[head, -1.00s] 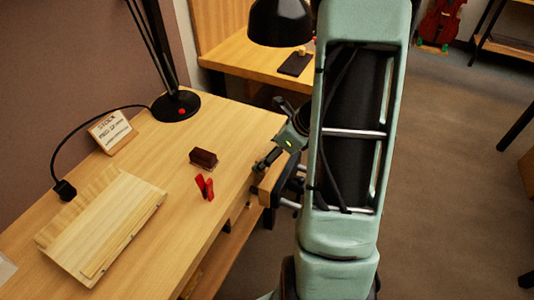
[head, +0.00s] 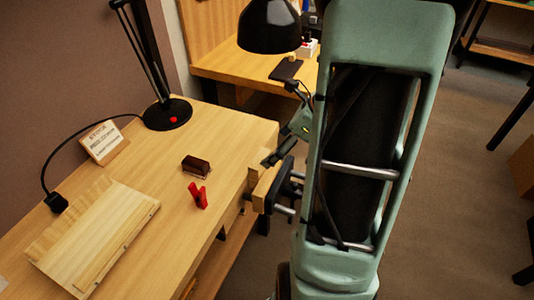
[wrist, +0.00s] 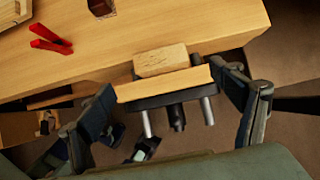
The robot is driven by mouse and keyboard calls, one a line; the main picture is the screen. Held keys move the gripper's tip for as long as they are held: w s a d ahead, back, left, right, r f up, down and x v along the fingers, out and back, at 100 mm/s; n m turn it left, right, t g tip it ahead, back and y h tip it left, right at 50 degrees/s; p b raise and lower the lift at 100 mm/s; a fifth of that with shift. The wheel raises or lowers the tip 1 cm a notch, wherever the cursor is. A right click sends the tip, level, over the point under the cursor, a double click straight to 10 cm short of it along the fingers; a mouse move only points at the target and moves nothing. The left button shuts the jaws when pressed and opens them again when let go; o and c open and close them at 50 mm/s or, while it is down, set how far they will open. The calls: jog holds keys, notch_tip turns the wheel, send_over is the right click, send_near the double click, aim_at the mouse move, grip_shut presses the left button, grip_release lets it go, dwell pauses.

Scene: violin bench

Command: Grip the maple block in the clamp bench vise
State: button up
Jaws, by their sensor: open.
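The bench vise is on the bench's front edge, with a pale wooden jaw face (wrist: 165,83), black metal body and two steel rods; its jaw (head: 266,186) also shows in the head view. The maple block (wrist: 161,60), pale with faint marks on it, is between the bench edge and the front jaw in the wrist view. I cannot tell whether the jaw presses on it. My gripper (wrist: 162,77) is open, with one finger on each side of the vise and block, and nothing between the fingers is clearly held. In the head view my arm hides part of it.
On the bench are a red clamp (head: 198,195), a dark brown block (head: 196,166), a sign (head: 104,142), a black lamp (head: 167,113) and a pale wooden board (head: 95,240). A second bench (head: 225,68) stands behind. The bench top near the vise is mostly clear.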

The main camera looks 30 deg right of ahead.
jog(key=v, duration=0.2)
jog(key=shift+s+d+r, duration=0.1)
jog(key=shift+r, duration=0.15)
dwell(0.5)
